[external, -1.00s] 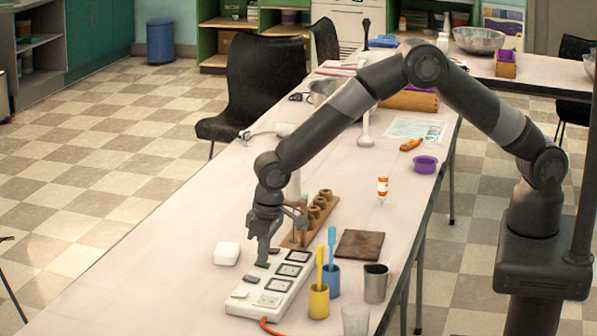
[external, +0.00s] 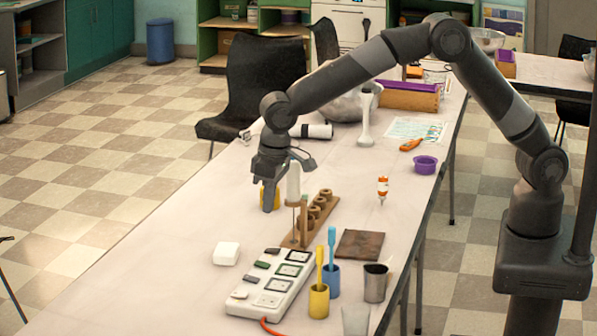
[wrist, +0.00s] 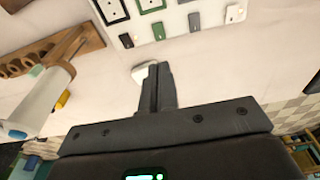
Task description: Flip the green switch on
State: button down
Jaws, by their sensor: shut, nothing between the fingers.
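A white power strip (external: 270,285) lies on the table, with sockets along one side and several coloured switches along the other. The green switch (wrist: 158,31) shows in the wrist view between a dark switch (wrist: 127,40) and a grey one (wrist: 194,21). A white switch (wrist: 232,13) is at the end of the row. I cannot tell which way the green switch is tilted. My gripper (external: 270,208) is shut and empty, above the table beyond the strip's far end and apart from it. Its closed fingers (wrist: 157,88) also show in the wrist view.
A white block (external: 227,253) lies left of the strip. A wooden rack (external: 318,213) stands close beyond it. A yellow cup (external: 319,302), a blue cup (external: 332,280) and a metal cup (external: 375,282) stand on its right. The table's left front is clear.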

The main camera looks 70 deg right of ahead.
aim_at(256, 262)
jog(key=shift+r, duration=0.2)
jog(key=shift+w, duration=0.7)
jog(key=f, duration=0.4)
jog(key=w+f, duration=0.1)
jog(key=f, duration=0.9)
jog(key=shift+w, duration=0.35)
jog(key=shift+r, duration=0.1)
